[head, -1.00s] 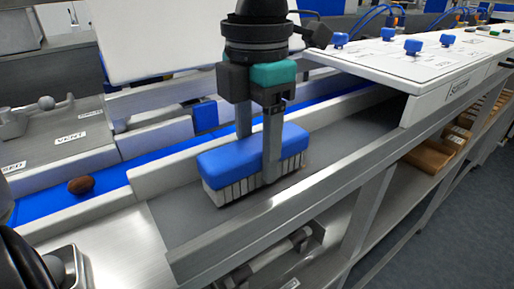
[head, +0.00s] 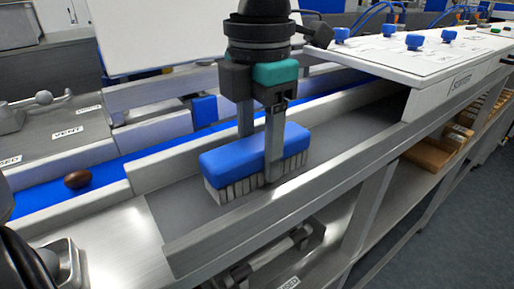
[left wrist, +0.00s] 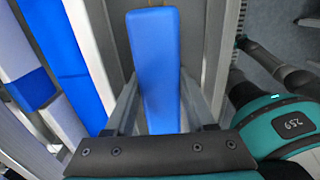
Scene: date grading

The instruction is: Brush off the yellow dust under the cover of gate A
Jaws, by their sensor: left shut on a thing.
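A brush with a blue block (head: 252,150) and pale bristles (head: 240,190) is held by my left gripper (head: 261,155), whose fingers are shut on either side of the block. The brush is over the grey channel floor (head: 190,212). Its bristles are at or very near the floor; contact is hard to tell. In the left wrist view the blue block (left wrist: 155,70) lies between the fingers. I see no yellow dust. No marking for gate A is legible, so I cannot pick out its cover. My right gripper is not in view.
Metal rails (head: 240,229) border the channel. A blue belt (head: 110,172) with a brown date (head: 77,179) runs behind it. A white panel with blue knobs (head: 414,41) stands at the right end. A white upright panel (head: 165,35) rises behind the arm.

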